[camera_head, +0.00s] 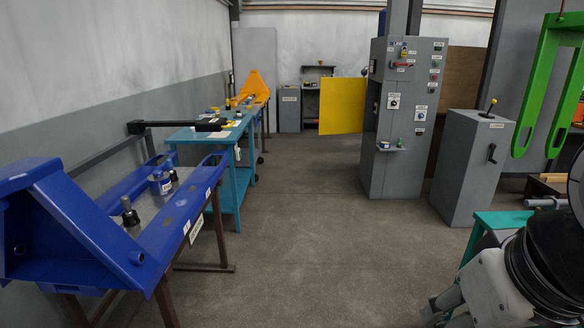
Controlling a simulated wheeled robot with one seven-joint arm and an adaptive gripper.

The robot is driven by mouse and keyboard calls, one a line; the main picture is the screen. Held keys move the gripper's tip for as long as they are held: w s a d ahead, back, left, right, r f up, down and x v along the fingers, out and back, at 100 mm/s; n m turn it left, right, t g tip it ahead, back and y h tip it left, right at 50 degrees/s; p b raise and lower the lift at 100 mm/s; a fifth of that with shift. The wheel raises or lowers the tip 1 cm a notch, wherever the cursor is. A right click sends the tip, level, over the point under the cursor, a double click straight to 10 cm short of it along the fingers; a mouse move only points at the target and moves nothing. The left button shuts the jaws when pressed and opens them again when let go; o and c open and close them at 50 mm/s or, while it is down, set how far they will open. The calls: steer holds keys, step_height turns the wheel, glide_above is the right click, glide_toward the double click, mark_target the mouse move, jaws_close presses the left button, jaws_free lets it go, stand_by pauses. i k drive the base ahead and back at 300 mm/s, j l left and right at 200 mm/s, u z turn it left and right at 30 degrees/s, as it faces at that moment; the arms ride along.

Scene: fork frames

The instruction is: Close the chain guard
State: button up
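A flat yellow panel (343,105) stands upright at the left side of the tall grey control cabinet (408,115). It sticks out to the left, like a hinged door or guard swung open. No label on it can be read, so I cannot tell for sure that it is the chain guard. My own arm shows at the lower right as white and black links, far from the panel and in front of it. My gripper's fingers do not show.
A blue fork frame (75,215) on a brown stand and a teal workbench (235,185) line the left wall. A grey lever box (470,165) stands right of the cabinet. Green forks (545,75) hang at upper right. The middle floor (290,220) is clear.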

mark_target(342, 103)
steer(key=i, duration=11.4)
steer(key=i+j+z, duration=0.1)
steer(key=i+z, duration=0.35)
steer(key=i+j+z, duration=0.4)
steer(key=i, duration=0.15)
steer(key=l+z, duration=0.1)
steer(key=z, duration=2.05)
